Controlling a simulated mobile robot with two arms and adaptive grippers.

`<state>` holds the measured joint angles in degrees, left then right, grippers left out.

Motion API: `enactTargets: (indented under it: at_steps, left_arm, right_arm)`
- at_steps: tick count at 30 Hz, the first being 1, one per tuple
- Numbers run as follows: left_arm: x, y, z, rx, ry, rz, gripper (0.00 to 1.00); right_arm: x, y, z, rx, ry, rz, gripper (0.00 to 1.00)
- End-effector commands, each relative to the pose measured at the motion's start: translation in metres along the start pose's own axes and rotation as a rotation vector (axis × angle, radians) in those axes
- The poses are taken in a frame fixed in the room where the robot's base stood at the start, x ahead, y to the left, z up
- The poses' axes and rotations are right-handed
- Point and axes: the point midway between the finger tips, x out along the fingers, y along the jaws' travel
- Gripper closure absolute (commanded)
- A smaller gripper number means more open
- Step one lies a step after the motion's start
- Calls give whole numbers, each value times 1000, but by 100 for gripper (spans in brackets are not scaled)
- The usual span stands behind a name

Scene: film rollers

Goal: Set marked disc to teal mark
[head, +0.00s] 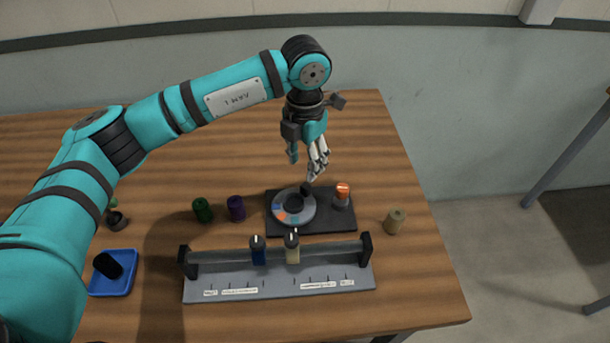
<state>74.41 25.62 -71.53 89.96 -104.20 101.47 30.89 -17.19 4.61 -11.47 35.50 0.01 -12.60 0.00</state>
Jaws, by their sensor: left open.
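The marked disc (304,217) is a grey ring with coloured patches, blue, orange-red and teal among them. It lies flat on a dark base plate (330,222) in the middle of the table. A dark knob (307,188) shows at its far edge. My left gripper (305,165) hangs fingers down just above and behind the disc, open. I cannot tell whether its fingertips touch the knob. The teal patch is small, and its alignment with any mark is too small to tell. My right gripper is not in view.
An orange-topped post (342,196) stands on the plate's right side. A grey rail rack (280,282) with blue and cream rollers is in front. Green (203,210) and purple (236,208) rollers stand left, a tan roller (395,221) right. A blue tray (113,280) holds a black roller.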

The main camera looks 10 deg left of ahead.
Motion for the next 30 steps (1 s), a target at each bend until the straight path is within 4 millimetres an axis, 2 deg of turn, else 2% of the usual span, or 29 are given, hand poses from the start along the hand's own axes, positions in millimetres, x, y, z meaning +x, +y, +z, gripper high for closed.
enactTargets:
  at_steps: [3, 9, 24, 26, 30]
  left_arm:
    - [-21, 0, 0, 0, -1, 1, 56]
    - [-38, 0, -1, 1, 2, 0, 56]
    - [-40, 0, -1, 1, 3, 0, 56]
    - [-44, 0, -1, 1, 2, 0, 56]
    - [-68, 0, -1, 1, 2, 0, 56]
  right_arm:
    - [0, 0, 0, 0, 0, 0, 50]
    - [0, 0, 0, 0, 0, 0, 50]
    - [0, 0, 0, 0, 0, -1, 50]
    - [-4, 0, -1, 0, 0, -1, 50]
    - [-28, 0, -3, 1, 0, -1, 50]
